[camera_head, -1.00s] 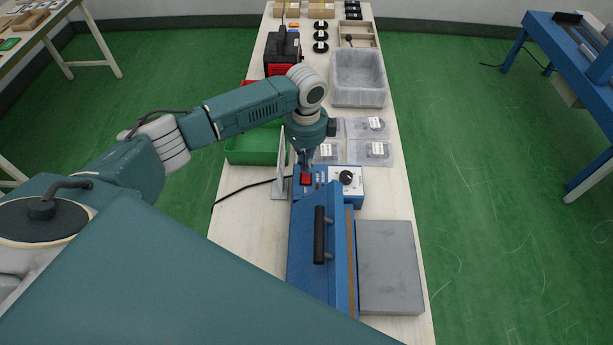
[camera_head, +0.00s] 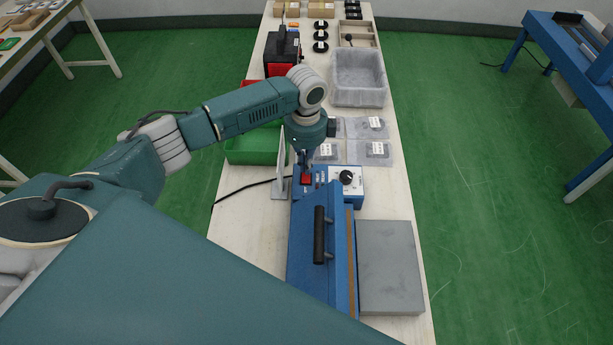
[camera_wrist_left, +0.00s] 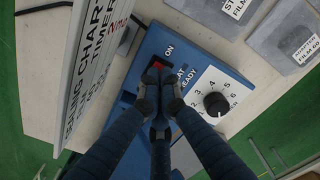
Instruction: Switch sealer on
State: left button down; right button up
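The blue sealer (camera_head: 302,245) lies lengthwise on the long table, with a black handle (camera_head: 319,235) on top. Its control panel at the far end carries a red switch (camera_head: 305,179) and a black dial (camera_head: 346,177). In the left wrist view the red switch (camera_wrist_left: 161,64) sits below the word ON, partly hidden by my fingertips. My left gripper (camera_head: 306,168) points down right at the switch. In the left wrist view the fingers of my left gripper (camera_wrist_left: 158,84) are together, with nothing seen between them. Whether they touch the switch I cannot tell. My right gripper is not in view.
An upright sealing chart (camera_wrist_left: 92,62) stands close left of the panel. Film packets (camera_head: 377,151), a green bin (camera_head: 250,150) and a grey tray (camera_head: 359,78) lie beyond. A grey plate (camera_head: 390,268) is right of the sealer.

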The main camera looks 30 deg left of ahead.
pick_arm(q)
jog(key=shift+f+b, duration=0.45)
jog(key=shift+f, duration=0.55)
dwell(0.3)
jog(key=shift+s, duration=0.1)
jog(key=shift+r+p, duration=0.85)
jog(key=shift+p, duration=0.2)
notch_tip(320, 180, up, 5)
jog(key=p, duration=0.5)
jog(key=shift+r, duration=0.2)
jog(key=shift+f, duration=0.1)
